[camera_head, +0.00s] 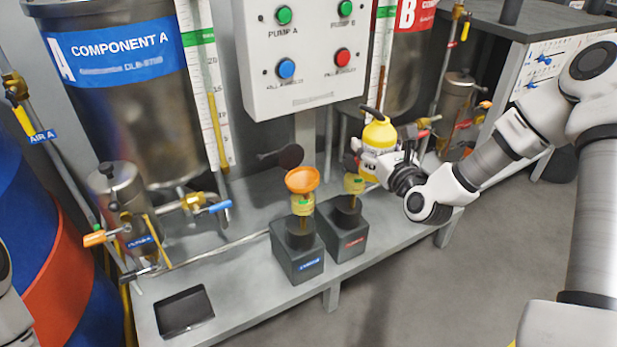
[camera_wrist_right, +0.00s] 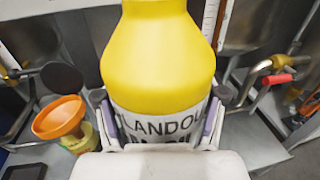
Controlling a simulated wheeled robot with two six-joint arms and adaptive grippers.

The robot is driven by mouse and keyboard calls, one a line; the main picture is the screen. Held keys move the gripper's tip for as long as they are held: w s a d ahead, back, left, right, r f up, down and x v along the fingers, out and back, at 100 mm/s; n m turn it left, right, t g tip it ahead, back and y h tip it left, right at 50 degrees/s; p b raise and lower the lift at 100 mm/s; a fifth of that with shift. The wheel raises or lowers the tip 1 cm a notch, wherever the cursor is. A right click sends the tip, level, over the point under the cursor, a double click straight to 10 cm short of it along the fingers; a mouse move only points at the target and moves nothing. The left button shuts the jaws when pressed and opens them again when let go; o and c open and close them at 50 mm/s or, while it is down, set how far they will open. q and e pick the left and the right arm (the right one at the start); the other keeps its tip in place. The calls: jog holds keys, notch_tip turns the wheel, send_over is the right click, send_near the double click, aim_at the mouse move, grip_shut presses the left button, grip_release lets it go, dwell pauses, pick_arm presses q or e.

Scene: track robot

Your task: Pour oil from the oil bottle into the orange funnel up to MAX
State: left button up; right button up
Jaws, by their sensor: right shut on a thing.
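A yellow oil bottle (camera_head: 379,136) with a white label and a dark spout is upright above the bench, behind the right pump. My right gripper (camera_head: 386,163) is shut on it. In the right wrist view the bottle (camera_wrist_right: 160,60) fills the middle, with fingers of the gripper (camera_wrist_right: 158,125) on both sides of its label. The orange funnel (camera_head: 303,180) sits on the left pump's yellow-green cup (camera_head: 302,204), to the left of the bottle and apart from it. The funnel also shows in the right wrist view (camera_wrist_right: 59,117). Any MAX mark is too small to read. My left gripper is not in view.
Two dark pump blocks (camera_head: 297,252) stand on the grey bench (camera_head: 240,290). A round dark lid (camera_head: 290,156) is open behind the funnel. The control box (camera_head: 300,60) hangs above. Valves with coloured handles (camera_head: 219,206) lie left. A rectangular opening (camera_head: 184,311) is at the front left.

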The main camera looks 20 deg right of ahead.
jog(key=shift+r+n+p, duration=0.55)
jog(key=shift+n+p, duration=0.25)
jog(key=shift+p, duration=1)
jog(key=shift+a+f+n+g+p, duration=0.15)
jog(key=shift+f+n+g+p, duration=0.35)
jog(key=shift+f+n+p, duration=0.25)
jog(key=shift+w+a+f+n+g+p, duration=0.15)
jog(key=shift+f+n+p, duration=0.1)
jog(key=shift+f+n, duration=0.2)
jog(key=shift+s+a+f+n+g+p, duration=0.15)
jog(key=shift+f+n+p, duration=0.15)
jog(key=shift+n, duration=0.2)
jog(key=shift+w+a+f+n+p, duration=0.1)
jog(key=shift+w+a+n+p, duration=0.1)
jog(key=shift+n+p, duration=0.7)
jog(key=shift+d+f+n+g+h+p, duration=0.1)
jog(key=shift+f+n+g+h+p, duration=0.3)
jog(key=shift+p, duration=0.75)
jog(key=shift+r+n, duration=0.2)
jog(key=shift+n, duration=0.1)
jog(key=shift+s+d+r+n+g+h+p, duration=0.15)
jog(key=shift+n+h+p, duration=0.15)
jog(key=shift+n+p, duration=0.6)
jog(key=shift+d+n+g+h+p, duration=0.15)
jog(key=shift+n+h+p, duration=0.2)
jog(key=shift+p, duration=1.05)
jog(key=shift+n, duration=0.25)
